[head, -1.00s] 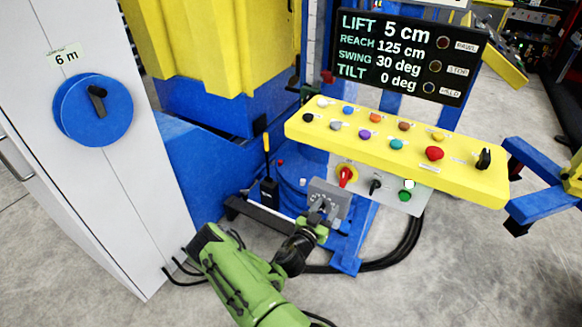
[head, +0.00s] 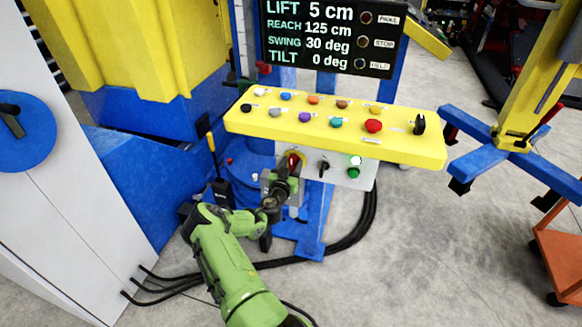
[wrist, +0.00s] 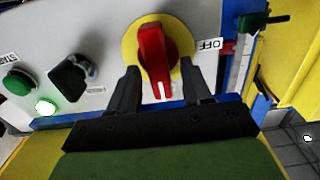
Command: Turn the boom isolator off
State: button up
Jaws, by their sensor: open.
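The boom isolator (wrist: 152,52) is a red handle on a round yellow plate on the grey panel, with an "OFF" label at the plate's right in the wrist view. The handle lies lengthwise up and down there, its white-marked end pointing down, not at "OFF". My gripper (wrist: 161,75) is open, with one dark finger on each side of the handle's lower part. I cannot tell whether either finger touches it. In the head view my gripper (head: 288,175) covers most of the isolator (head: 294,158); only some red and yellow shows.
A black selector knob (wrist: 70,76), a green button (wrist: 17,82) and a lit lamp (wrist: 45,106) sit to the left in the wrist view. A yellow console (head: 340,128) with several coloured buttons overhangs the panel. Black cables (head: 350,235) lie on the floor.

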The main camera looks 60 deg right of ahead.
jog(key=shift+a, duration=0.1)
grip_shut()
jog(key=shift+n, duration=0.3)
jog(key=n+b, duration=0.2)
jog(key=n, duration=0.1)
jog(key=shift+w+n, duration=0.25)
jog(key=shift+n, duration=0.05)
jog(key=n, duration=0.4)
jog(key=n+b, duration=0.1)
jog(key=n, duration=0.4)
jog(key=n+b, duration=0.1)
jog(key=n, duration=0.3)
jog(key=shift+w+f+n, duration=0.3)
jog(key=shift+w+f, duration=0.05)
jog(key=shift+f, duration=0.05)
dwell(0.3)
